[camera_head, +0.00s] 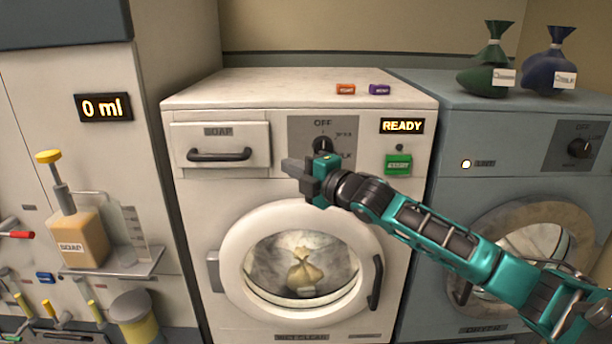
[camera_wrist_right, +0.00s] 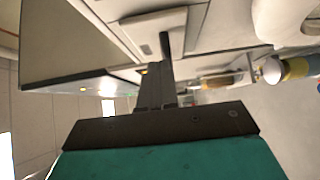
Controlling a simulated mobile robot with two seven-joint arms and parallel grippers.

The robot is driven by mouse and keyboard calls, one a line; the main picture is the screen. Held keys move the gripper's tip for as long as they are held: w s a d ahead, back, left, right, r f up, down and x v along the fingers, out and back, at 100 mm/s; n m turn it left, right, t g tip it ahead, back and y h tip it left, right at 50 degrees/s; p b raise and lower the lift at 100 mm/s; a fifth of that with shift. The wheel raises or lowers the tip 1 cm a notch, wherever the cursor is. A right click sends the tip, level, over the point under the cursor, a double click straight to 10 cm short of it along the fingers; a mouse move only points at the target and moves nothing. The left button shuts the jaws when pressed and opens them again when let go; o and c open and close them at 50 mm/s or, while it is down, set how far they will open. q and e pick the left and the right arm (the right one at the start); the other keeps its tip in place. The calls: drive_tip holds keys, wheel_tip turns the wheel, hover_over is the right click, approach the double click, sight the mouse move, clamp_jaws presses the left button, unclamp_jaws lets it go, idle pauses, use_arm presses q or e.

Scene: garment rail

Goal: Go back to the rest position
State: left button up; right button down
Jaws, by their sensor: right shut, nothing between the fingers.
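My right gripper (camera_head: 298,171) is in front of the white washing machine (camera_head: 190,102), just below and left of its dial (camera_head: 323,146). Its arm is teal and comes in from the lower right. The fingers are shut and hold nothing; they also show shut in the right wrist view (camera_wrist_right: 163,45). I cannot tell whether the fingertips touch the machine's front. My left gripper is not in view.
The washer's round door (camera_head: 236,250) is shut, with a tan sack (camera_head: 304,272) behind the glass. Its display reads READY (camera_head: 402,126). A blue-grey dryer (camera_head: 450,130) stands at right with two sacks on top. A dispenser bottle (camera_head: 80,240) stands on a left shelf.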

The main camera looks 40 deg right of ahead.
drive_tip(key=s+a+f+m+g, duration=0.1)
drive_tip(key=s+a+f+m, duration=0.25)
drive_tip(key=f, duration=0.35)
drive_tip(key=s+a+f+m+g, duration=0.1)
drive_tip(key=s+a+f+m, duration=0.1)
drive_tip(key=s+f, duration=0.4)
drive_tip(key=s+a+f+m+g, duration=0.1)
drive_tip(key=s+a+f+m, duration=0.2)
drive_tip(key=f, duration=0.6)
drive_tip(key=s+a+f+m+g, duration=0.2)
drive_tip(key=s+a+f+m, duration=0.2)
drive_tip(key=s+f, duration=0.2)
drive_tip(key=s+a+f+m+g+h, duration=0.1)
drive_tip(key=s+a+f+m, duration=0.3)
drive_tip(key=s, duration=0.5)
wheel_tip(320, 180, down, 2)
drive_tip(key=shift+a+f+m+g, duration=0.1)
drive_tip(key=shift+a+m+g, duration=0.25)
drive_tip(key=shift+m, duration=0.2)
